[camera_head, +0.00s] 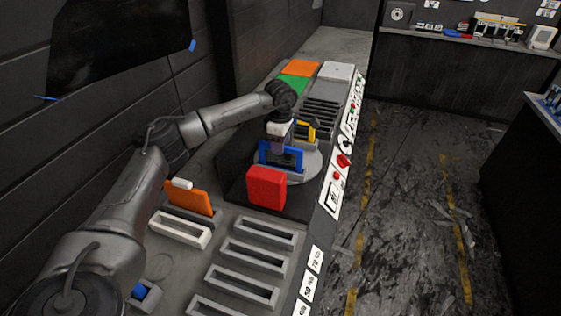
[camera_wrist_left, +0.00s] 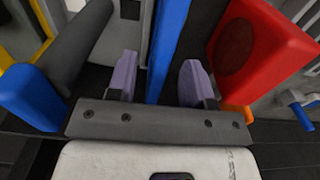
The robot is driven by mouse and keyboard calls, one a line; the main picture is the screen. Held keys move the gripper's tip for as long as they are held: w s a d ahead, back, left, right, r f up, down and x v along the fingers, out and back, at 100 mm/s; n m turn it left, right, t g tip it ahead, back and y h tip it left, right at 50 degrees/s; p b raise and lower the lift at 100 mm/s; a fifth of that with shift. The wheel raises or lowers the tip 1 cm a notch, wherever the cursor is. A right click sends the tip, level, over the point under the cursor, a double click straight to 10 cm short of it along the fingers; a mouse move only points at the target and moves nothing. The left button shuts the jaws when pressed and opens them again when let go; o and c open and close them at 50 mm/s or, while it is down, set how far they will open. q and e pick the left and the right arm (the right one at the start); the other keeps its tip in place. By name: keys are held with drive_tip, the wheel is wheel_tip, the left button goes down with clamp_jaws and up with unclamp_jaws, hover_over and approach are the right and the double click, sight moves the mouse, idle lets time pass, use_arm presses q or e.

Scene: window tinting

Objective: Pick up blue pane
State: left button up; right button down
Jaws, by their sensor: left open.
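The blue pane (camera_head: 292,162) stands upright on the grey round plate (camera_head: 312,168) in the head view, behind a red block. My left gripper (camera_head: 278,147) is over it, reaching down from above. In the left wrist view the pane's blue edge (camera_wrist_left: 168,45) runs between the two purple fingers of the left gripper (camera_wrist_left: 158,80). The fingers are open, with a gap visible on the right side of the edge; on the left side the gap is small. The pane's lower part is hidden. My right gripper is not in view.
The red block (camera_head: 266,187) stands close in front of the pane; it also shows in the wrist view (camera_wrist_left: 262,48). A yellow piece (camera_head: 305,130) is behind the pane. An orange pane (camera_head: 190,201) stands in a left slot. Several empty slots (camera_head: 249,257) line the bench.

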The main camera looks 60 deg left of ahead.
use_arm(q)
drive_tip(key=shift+f, duration=0.9)
drive_tip(key=shift+c, duration=0.4)
clamp_jaws()
